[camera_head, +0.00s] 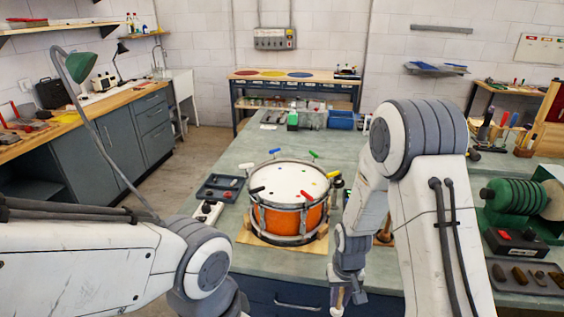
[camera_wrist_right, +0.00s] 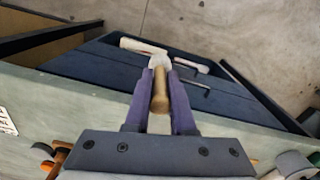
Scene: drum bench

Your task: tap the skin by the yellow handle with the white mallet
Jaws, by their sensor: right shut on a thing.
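The orange drum (camera_head: 288,217) stands on a wooden board on the bench, its white skin (camera_head: 288,182) facing up. Coloured handles stick out around its rim. The yellow handle (camera_head: 333,174) is at the right side of the rim. My right gripper (camera_head: 347,288) is low at the bench's front edge, right of and nearer than the drum. In the wrist view it is shut on the wooden shaft (camera_wrist_right: 160,90) of the white mallet, whose pale head (camera_wrist_right: 142,46) shows beyond the fingertips. My left arm enters at lower left; its gripper is out of the picture.
A green handle (camera_head: 313,155) and a blue handle (camera_head: 274,152) are at the rim's far side, and a red handle (camera_head: 307,195) at its near side. A dark tray (camera_head: 219,187) lies left of the drum. A green machine (camera_head: 517,208) stands at right. The bench beyond the drum has clear room.

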